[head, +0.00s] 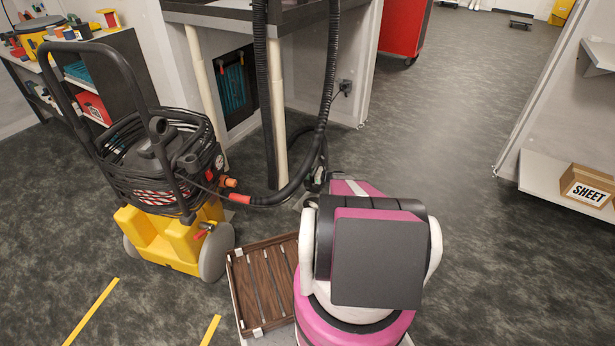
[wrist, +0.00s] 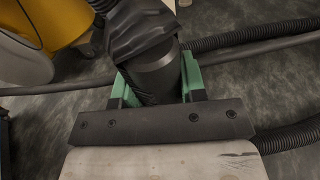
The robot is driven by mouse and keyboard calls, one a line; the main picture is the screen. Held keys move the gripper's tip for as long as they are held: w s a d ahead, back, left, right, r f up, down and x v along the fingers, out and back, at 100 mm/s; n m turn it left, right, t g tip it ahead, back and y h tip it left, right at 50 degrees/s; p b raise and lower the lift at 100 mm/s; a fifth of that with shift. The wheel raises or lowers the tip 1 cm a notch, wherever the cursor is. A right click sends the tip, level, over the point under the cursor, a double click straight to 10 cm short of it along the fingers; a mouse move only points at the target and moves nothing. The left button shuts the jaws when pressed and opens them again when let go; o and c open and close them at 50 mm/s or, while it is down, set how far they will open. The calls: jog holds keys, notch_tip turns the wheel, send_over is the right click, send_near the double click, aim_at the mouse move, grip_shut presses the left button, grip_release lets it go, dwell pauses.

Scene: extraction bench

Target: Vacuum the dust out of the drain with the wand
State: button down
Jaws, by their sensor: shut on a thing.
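In the wrist view, my gripper (wrist: 155,82) is shut on a dark round tube, the wand (wrist: 158,78). Its green fingers press on both sides of the tube. A wrinkled black sleeve covers the tube's far end, and its near end is hidden behind the gripper's dark crossbar. In the head view, my pink and white arm hides the gripper. A vacuum (head: 165,165) with a yellow base stands at the left. Its thick black hose (head: 320,125) runs right and up past the bench. I cannot make out the drain or any dust in either view.
A bench (head: 345,70) with pale pipes stands behind. At the right, a shelf (head: 540,190) holds a cardboard box (head: 588,186) marked SHEET. The grey floor between bench and shelf is clear.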

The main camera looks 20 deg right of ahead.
aim_at(308, 184)
jog(key=shift+d+f, duration=0.25)
jog(key=shift+f, duration=0.6)
jog(key=shift+r, duration=0.1)
jog(key=shift+s+a+r+m+t+h, duration=0.1)
jog(key=shift+r+m+t+h, duration=0.05)
jog(key=shift+m+t+h, duration=0.8)
jog(key=shift+y, duration=0.25)
jog(key=f, duration=0.5)
jog(key=shift+w+f, duration=0.2)
jog(key=shift+f, duration=0.15)
jog(key=shift+s+f, duration=0.1)
jog(key=shift+f, duration=0.65)
jog(key=shift+f, duration=0.1)
